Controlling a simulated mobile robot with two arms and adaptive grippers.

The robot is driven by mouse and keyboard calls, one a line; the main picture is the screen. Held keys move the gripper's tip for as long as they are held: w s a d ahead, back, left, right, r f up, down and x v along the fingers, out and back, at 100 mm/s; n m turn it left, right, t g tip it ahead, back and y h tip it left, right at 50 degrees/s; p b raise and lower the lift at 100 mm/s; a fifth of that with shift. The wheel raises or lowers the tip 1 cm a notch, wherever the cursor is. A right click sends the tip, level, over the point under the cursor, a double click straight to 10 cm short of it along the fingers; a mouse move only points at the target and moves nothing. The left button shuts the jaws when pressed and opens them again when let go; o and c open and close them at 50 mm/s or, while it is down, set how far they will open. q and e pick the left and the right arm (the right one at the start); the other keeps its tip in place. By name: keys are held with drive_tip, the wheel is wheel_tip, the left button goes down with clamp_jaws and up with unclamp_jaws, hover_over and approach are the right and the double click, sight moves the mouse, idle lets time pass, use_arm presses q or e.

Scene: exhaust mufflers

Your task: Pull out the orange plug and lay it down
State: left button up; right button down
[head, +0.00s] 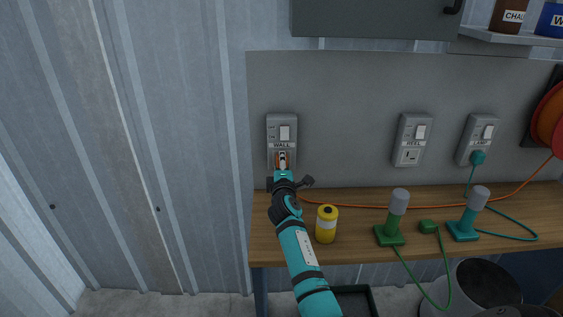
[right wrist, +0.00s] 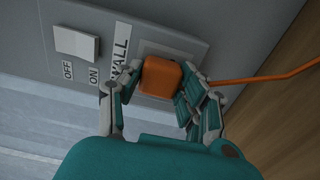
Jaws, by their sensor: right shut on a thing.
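The orange plug (right wrist: 161,77) is at the socket of the outlet marked WALL (head: 282,129). My right gripper (right wrist: 158,88) is shut on it, with a finger on each side of the plug body. In the head view my right gripper (head: 282,163) covers most of the plug and the lower part of the outlet. An orange cord (right wrist: 262,79) runs from the plug toward the right. Whether the prongs are fully seated is hidden. The WALL switch (right wrist: 76,43) shows above the socket, with OFF and ON labels. My left gripper is not in view.
On the wooden bench (head: 350,249) stand a yellow canister (head: 326,224), a green lamp (head: 391,222) and a teal lamp (head: 468,216). A green plug (head: 428,227) lies between the lamps. The REEL outlet (head: 411,140) is empty; a teal plug (head: 478,157) is in the LAMP outlet.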

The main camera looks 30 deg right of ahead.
drive_tip(key=shift+a, duration=0.1)
drive_tip(key=shift+p+v, duration=1.1)
drive_tip(key=shift+v, duration=1.85)
